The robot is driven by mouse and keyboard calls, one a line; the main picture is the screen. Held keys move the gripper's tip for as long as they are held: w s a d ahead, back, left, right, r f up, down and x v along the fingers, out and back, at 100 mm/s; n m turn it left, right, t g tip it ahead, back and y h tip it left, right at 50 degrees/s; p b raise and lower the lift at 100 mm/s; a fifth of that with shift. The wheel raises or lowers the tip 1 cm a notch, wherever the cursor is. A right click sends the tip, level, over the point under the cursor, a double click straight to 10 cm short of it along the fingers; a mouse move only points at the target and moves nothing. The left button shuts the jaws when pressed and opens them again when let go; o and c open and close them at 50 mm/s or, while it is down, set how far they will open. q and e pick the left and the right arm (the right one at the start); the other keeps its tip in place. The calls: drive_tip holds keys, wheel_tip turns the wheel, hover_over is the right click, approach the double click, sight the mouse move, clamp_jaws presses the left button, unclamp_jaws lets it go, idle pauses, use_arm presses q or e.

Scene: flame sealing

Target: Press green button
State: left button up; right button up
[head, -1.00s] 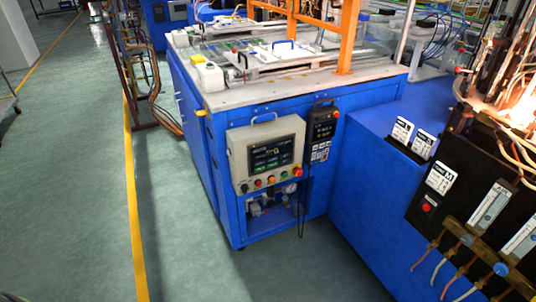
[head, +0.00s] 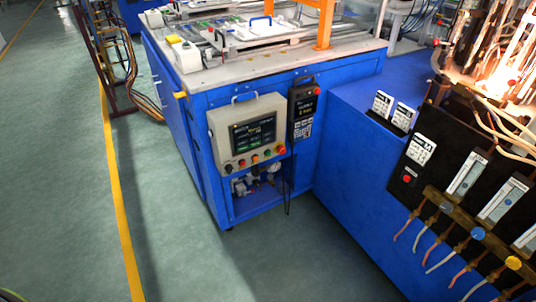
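A beige control panel (head: 218,127) with a dark screen (head: 253,136) is mounted on the front of the blue machine cabinet (head: 185,145). A row of small buttons runs along the panel's lower edge. The green button (head: 267,154) appears near the right end of that row, just left of the red mushroom button (head: 281,150). The buttons are small, so their colours are hard to separate. Neither of my grippers is in view, and nothing touches the panel.
A black handheld controller (head: 303,108) hangs right of the panel. A lower blue cabinet (head: 350,160) juts out at right, with gauges, hoses and a glowing burner area (head: 500,75). Green floor (head: 180,240) is open in front and left, with a yellow line (head: 120,215).

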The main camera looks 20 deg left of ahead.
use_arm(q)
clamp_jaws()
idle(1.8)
